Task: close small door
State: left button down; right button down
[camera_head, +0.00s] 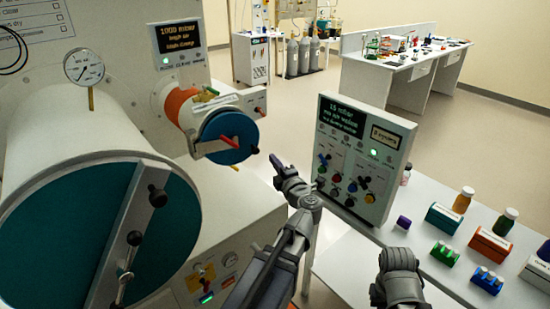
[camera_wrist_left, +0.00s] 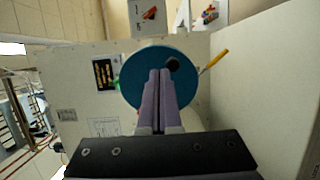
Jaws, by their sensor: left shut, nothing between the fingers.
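In the left wrist view, the shut fingers (camera_wrist_left: 160,80) overlap a blue disc (camera_wrist_left: 138,75) with a dark knob. My right arm's dark grey wrist shows at the lower right of the head view; its fingers are not visible.
A large round teal door (camera_head: 70,245) with a bar stands at the left. A control box (camera_head: 362,160) stands on the right-hand table, with bottles and coloured racks (camera_head: 444,254). Open floor lies beyond the small door.

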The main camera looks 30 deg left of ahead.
aim_at(258, 139)
pick_arm(q)
jog(key=x, duration=1.1)
jog(key=shift+w+a, duration=0.2)
jog(key=shift+a, duration=0.15)
jog(key=w+a+n+g+y, duration=0.2)
jog(key=w+a+g, duration=0.1)
jog(key=w+a, duration=0.1)
jog(key=shift+w+a+n, duration=0.15)
jog(key=shift+a+n, duration=0.15)
jog(key=shift+a, duration=0.35)
jog(key=shift+r, duration=0.1)
